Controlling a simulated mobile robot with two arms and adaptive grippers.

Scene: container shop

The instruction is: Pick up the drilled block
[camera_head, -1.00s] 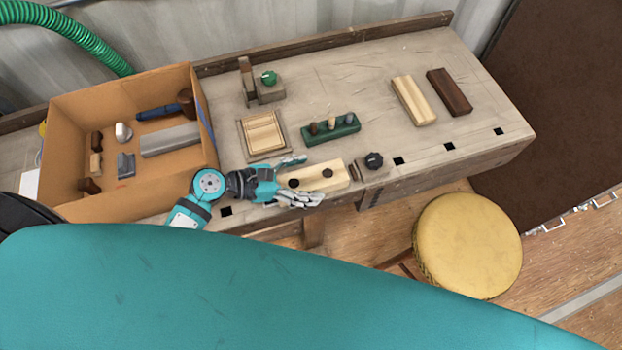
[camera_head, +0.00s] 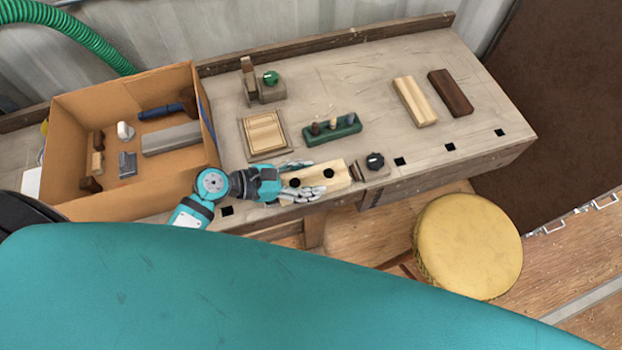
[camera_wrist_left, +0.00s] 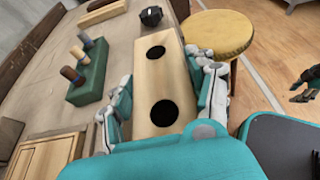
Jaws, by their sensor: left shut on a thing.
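The drilled block (camera_head: 340,174) is a pale wooden bar with two dark round holes in its top. It lies at the front edge of the workbench, left of a black knob. My left gripper (camera_head: 314,177) has its fingers along both long sides of the block and is shut on it. In the left wrist view the block (camera_wrist_left: 160,75) runs away between the two fingers, with both holes clear. The block's underside is hidden, so I cannot tell whether it is off the bench. My right gripper (camera_wrist_left: 304,84) shows partly at the right edge of the left wrist view.
A cardboard box (camera_head: 140,198) with tools stands left. A green peg holder (camera_head: 345,131), a framed wooden panel (camera_head: 263,133) and the black knob (camera_head: 375,161) are near the block. Two wooden bars (camera_head: 414,101) (camera_head: 451,93) lie farther right. A yellow stool (camera_head: 468,245) stands before the bench.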

